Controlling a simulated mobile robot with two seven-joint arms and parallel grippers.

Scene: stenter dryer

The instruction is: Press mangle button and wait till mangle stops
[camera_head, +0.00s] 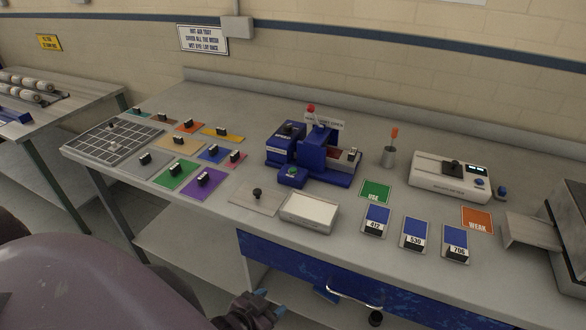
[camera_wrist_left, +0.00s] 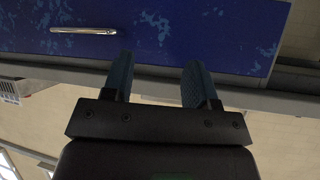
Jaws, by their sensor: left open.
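The mangle (camera_head: 312,153), a blue machine with a red lamp on top, stands on the middle of the grey table. A small blue box with a dark top (camera_head: 291,176), which looks like its button box, sits at its front left. My left gripper (camera_head: 271,302) is open and empty, low in front of the table by the blue drawer, well below and apart from the box. In the left wrist view the open fingers (camera_wrist_left: 159,78) show against the drawer front. Whether the rollers turn cannot be told. My right gripper is out of view.
The blue drawer (camera_head: 290,262) with a metal handle (camera_wrist_left: 83,30) is under the table edge. A white pad (camera_head: 310,212) and a plate with a dark knob (camera_head: 257,198) lie before the mangle. Coloured swatches lie left; blue cards and a white instrument (camera_head: 450,178) stand right.

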